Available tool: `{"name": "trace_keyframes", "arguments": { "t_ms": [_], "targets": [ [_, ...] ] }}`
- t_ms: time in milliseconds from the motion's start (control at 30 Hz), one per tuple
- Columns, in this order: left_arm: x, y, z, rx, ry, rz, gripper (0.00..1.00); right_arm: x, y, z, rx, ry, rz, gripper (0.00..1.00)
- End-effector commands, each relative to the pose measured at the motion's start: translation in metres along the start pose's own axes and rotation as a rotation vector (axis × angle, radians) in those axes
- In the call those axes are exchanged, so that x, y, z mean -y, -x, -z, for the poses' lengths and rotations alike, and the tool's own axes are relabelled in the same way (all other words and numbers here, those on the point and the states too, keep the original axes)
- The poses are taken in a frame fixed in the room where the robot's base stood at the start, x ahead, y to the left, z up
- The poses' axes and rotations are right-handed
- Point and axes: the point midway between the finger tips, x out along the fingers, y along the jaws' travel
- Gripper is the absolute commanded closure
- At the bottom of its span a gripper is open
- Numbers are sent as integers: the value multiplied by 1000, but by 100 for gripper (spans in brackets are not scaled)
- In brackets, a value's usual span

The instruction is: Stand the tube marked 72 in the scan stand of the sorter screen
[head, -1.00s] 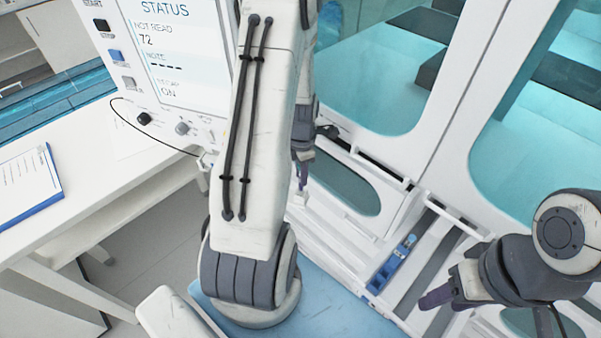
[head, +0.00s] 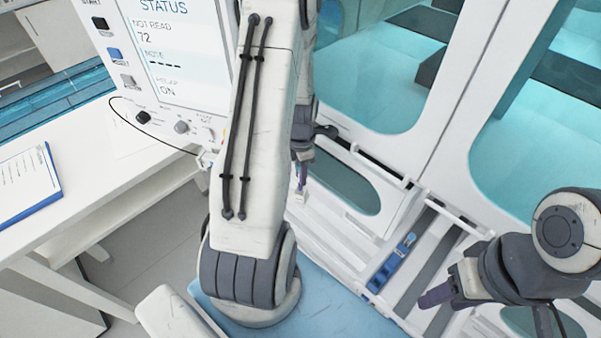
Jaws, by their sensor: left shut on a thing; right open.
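The sorter screen (head: 175,55) stands at the upper left and reads "STATUS", "NOT READ 72", "NOTE" with dashes, and "ON". My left arm crosses the middle of the view and covers the screen's right side. My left gripper (head: 302,182) shows just right of that arm, pointing down over the white rails. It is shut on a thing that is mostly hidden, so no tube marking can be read. The scan stand cannot be made out. My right gripper (head: 438,292) is at the lower right, open and apart from everything.
A blue holder (head: 385,270) with a small blue-topped piece (head: 409,240) sits among white rails between my grippers. Glass-fronted white cabinet doors (head: 440,150) stand behind. A white desk (head: 95,185) with a blue clipboard (head: 28,185) is at left. A black cable hangs below the screen.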

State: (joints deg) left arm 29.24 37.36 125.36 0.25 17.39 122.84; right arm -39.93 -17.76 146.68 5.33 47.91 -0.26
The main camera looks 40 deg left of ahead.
Motion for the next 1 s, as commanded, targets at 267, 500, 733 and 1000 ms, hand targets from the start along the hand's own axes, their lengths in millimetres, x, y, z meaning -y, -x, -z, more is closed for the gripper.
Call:
{"name": "trace_keyframes", "arguments": {
  "t_ms": [267, 500, 733, 1000],
  "targets": [
    [0, -6, 0, 0, 0, 0, 100, 0, -4, 0, 0, 0, 0, 50],
    [0, -12, 0, 0, 0, 0, 100, -1, -9, 0, 0, 0, 0, 50],
    [0, -12, 0, 0, 0, 0, 100, -1, -8, 0, 0, 0, 0, 50],
    [0, -14, 0, 0, 0, 0, 100, -1, -10, 0, 0, 0, 0, 50]
  ]
}}
